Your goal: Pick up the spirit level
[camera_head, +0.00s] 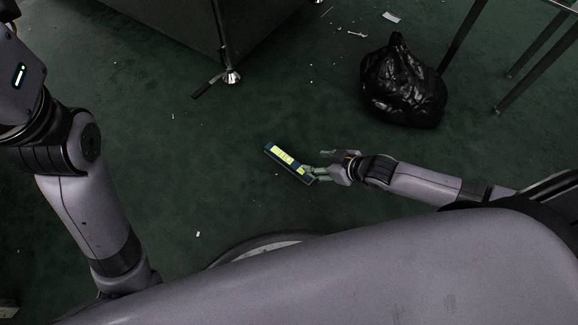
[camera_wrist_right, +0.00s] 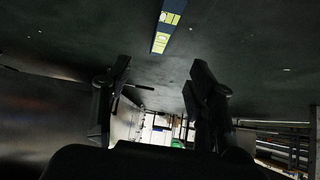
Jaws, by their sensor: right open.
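The spirit level (camera_head: 283,157) is a slim dark blue bar with yellow-green panels. In the head view it lies slanted near the middle of the picture, over the dark green floor. My right gripper (camera_head: 318,174) is at its lower right end; I cannot tell from this view whether they touch. In the right wrist view the level (camera_wrist_right: 168,22) is at the top, beyond the fingertips of my open right gripper (camera_wrist_right: 158,72), with nothing between the fingers. My left arm shows at the left of the head view, but its gripper does not.
A black plastic bag (camera_head: 403,84) stands on the floor at the upper right. Metal legs (camera_head: 520,60) are at the right edge. A large dark cabinet with a caster (camera_head: 232,77) is at the top. Small scraps (camera_head: 391,17) are scattered about; floor left of the level is mostly clear.

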